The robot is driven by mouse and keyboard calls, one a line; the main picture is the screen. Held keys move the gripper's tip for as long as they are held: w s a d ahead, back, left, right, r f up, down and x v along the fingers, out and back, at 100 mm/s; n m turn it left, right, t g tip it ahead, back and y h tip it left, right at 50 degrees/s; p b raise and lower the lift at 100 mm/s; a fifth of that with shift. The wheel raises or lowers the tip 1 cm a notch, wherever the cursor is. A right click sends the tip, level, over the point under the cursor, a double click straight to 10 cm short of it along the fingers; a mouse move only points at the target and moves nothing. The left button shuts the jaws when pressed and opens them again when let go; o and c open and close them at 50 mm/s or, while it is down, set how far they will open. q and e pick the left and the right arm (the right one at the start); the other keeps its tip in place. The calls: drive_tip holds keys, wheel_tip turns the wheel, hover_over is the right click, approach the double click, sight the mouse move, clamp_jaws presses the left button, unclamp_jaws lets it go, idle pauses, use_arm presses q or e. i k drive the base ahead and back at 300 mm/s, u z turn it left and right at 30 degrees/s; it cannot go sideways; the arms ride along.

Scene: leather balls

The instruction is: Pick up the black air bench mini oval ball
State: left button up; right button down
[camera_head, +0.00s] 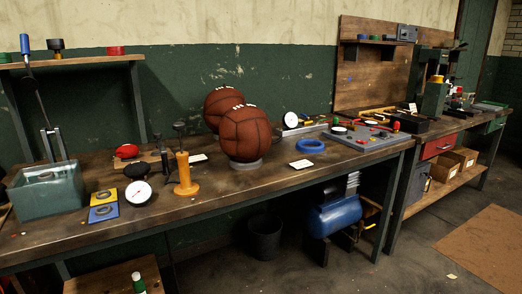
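A small black oval ball (136,170) lies on the left part of the long wooden workbench (240,190). It sits just behind a round white-faced gauge (138,193), which stands close in front of it. A small red oval ball (127,151) lies a little behind it and to the left. Neither of my grippers shows in the head view.
An orange upright pump (183,172) stands right of the black ball. Two large brown leather balls (246,134) stand mid-bench. A teal bin (46,190) with tall rods is at the left. Blue and yellow pads (103,213) lie at the front edge.

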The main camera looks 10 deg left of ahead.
sight(138, 169)
drive_tip(key=z, duration=0.15)
drive_tip(key=i, duration=1)
drive_tip(key=u, duration=1.85)
